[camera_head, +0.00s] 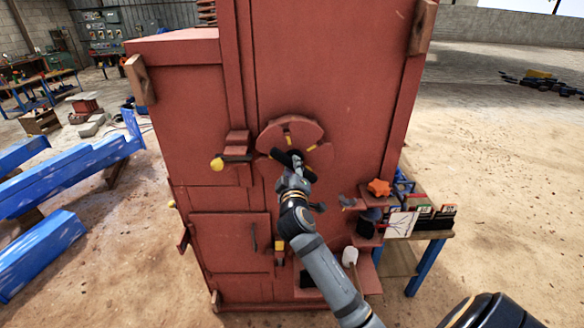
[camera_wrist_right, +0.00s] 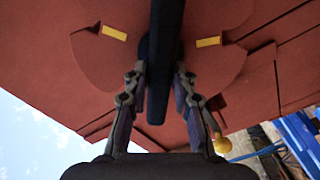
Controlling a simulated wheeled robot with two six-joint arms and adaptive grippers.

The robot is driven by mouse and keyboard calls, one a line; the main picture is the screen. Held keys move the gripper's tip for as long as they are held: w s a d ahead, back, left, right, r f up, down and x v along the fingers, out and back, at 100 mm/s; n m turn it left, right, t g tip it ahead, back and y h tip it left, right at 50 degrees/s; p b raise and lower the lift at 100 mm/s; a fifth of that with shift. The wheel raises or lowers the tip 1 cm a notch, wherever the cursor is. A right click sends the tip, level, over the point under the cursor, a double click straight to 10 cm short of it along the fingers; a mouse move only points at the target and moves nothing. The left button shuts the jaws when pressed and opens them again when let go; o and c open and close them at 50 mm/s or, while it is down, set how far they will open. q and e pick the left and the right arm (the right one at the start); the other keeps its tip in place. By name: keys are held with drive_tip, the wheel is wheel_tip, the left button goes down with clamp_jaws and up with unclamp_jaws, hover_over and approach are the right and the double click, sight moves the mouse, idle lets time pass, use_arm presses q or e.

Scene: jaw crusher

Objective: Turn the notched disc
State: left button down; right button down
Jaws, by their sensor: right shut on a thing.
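The notched disc (camera_head: 306,132) is red and sits on the front of the tall red machine in the head view. It carries yellow marks, and a notch shows in its rim. A dark bar (camera_head: 280,157) crosses its face at a slant. My right gripper (camera_head: 295,163) is at the disc and shut on this bar. In the right wrist view the bar (camera_wrist_right: 166,45) runs between the two fingers (camera_wrist_right: 159,90), with the disc (camera_wrist_right: 215,65) behind. The gripper and arm hide the disc's lower part. My left gripper is not in view.
A lever with a yellow knob (camera_head: 217,164) sticks out just left of the disc. An orange star-shaped knob (camera_head: 379,187) is at lower right, near a small table (camera_head: 436,236) with boxes. Blue beams (camera_head: 65,180) lie at left. Open ground is at right.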

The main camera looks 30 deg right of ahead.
drive_tip(key=shift+r, duration=0.3)
drive_tip(key=c, duration=1.4)
unclamp_jaws()
drive_tip(key=shift+o, duration=1.4)
drive_tip(key=shift+d, duration=0.2)
drive_tip(key=shift+w+f, duration=0.25)
drive_tip(key=shift+f, duration=0.1)
drive_tip(key=shift+s+f, duration=0.1)
drive_tip(key=shift+s, duration=0.1)
drive_tip(key=v, duration=0.7)
drive_tip(key=shift+a, duration=0.15)
